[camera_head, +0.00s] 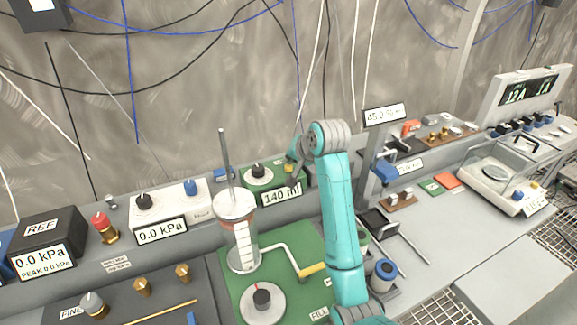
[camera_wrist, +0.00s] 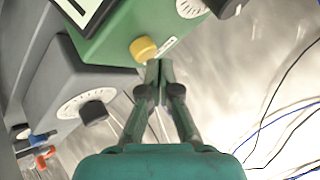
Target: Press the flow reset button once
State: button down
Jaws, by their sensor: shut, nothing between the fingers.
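A green box (camera_head: 262,178) with a "140 ml" display stands at the back of the bench. It carries a yellow round button (camera_wrist: 143,48) on its face, beside a small white label that I cannot read. The button also shows as a small yellow spot in the head view (camera_head: 288,169). My gripper (camera_wrist: 158,66) is shut and empty. Its fingertips appear just right of and below the button in the wrist view; whether they touch it I cannot tell. In the head view my gripper is partly hidden by my arm.
The green box also has a black knob (camera_head: 258,171). A clear cylinder (camera_head: 243,240) with a rod stands left of it. A grey box with a dial and black knob (camera_wrist: 94,112) is near in the wrist view. Cables hang on the wall behind.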

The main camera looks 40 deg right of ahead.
aim_at(290, 166)
jog(key=shift+f, duration=0.5)
dwell(0.4)
jog(key=shift+r, duration=0.9)
jog(key=shift+r, duration=2.5)
